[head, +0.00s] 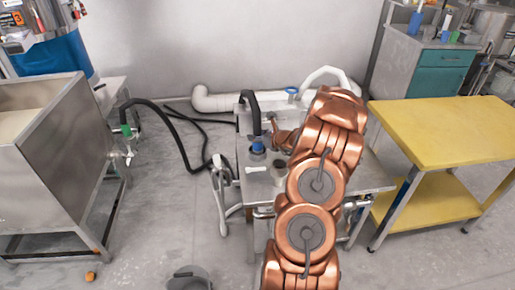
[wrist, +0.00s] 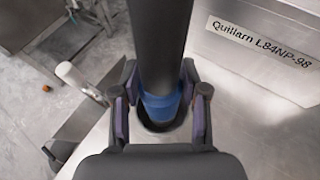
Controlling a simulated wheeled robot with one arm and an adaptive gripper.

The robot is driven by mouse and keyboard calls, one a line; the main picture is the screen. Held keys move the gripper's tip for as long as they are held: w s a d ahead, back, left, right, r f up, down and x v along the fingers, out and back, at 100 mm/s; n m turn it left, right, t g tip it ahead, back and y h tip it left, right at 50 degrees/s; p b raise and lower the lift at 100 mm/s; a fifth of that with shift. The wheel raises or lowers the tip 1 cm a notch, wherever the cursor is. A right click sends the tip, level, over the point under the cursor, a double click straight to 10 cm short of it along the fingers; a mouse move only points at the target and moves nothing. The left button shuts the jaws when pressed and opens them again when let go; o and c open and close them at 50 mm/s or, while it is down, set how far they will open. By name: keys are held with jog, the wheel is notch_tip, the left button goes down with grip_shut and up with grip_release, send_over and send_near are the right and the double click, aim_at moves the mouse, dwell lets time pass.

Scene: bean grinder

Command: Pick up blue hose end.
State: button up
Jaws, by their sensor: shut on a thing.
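The blue hose end (head: 257,149) is on the lower end of a thick black hose (head: 253,110) that comes down to the metal worktable. In the wrist view the blue hose end (wrist: 160,108) points down, over or in a dark round opening whose rim shows around it. My gripper (wrist: 161,112) is shut on the blue hose end, with a purple-padded finger on each side. In the head view my gripper (head: 266,141) is small and partly hidden beside the hose, reaching in from the right.
A metal machine labelled "Quitlarn L84NP-98" (wrist: 262,45) stands close on the right in the wrist view. A grey cup (head: 279,172) and a white-handled tool (head: 257,169) are near the table front. A yellow table (head: 445,125) is right; a steel bin (head: 70,150) is left.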

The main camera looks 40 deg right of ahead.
grip_shut()
jog(key=shift+r, duration=0.15)
